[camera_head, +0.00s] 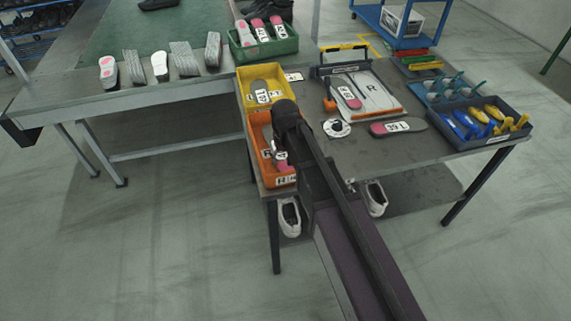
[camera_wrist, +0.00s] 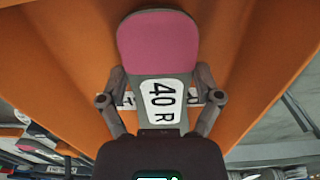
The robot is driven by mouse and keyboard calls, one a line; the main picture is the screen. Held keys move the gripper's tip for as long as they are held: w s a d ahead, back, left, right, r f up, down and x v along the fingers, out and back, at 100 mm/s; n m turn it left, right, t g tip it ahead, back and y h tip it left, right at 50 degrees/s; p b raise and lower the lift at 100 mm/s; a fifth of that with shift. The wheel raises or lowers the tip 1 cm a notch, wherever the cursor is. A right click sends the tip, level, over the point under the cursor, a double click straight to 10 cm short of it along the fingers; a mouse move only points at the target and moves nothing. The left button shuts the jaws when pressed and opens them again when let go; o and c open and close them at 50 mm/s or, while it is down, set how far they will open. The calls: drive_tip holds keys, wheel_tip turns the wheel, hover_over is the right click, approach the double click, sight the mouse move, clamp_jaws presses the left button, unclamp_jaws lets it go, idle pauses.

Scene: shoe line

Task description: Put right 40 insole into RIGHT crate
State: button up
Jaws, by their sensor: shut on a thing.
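The right 40 insole (camera_wrist: 157,45) is grey with a pink end and a white "40 R" label, seen in the wrist view. My gripper (camera_wrist: 160,75) is shut on it, one finger on each side. The orange crate (camera_wrist: 62,62) fills the background around it. In the head view the orange crate (camera_head: 262,135) stands at the table's left front corner with a partly readable white label on its front. My gripper is over or inside this crate, largely hidden by my arm. A pink bit of the insole (camera_head: 281,160) shows there. Whether it touches the crate floor I cannot tell.
A yellow crate (camera_head: 243,76) with an insole adjoins behind. A dark bin (camera_head: 462,138) of blue and yellow tools sits at the right. A green crate (camera_head: 270,49) stands behind.

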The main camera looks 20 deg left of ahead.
drive_tip(key=shift+f, duration=0.35)
drive_tip(key=shift+f+b, duration=0.15)
drive_tip(key=shift+b, duration=0.15)
drive_tip(key=o, duration=0.8)
wheel_tip(320, 180, up, 12)
drive_tip(key=p, duration=1.2)
idle(0.7)
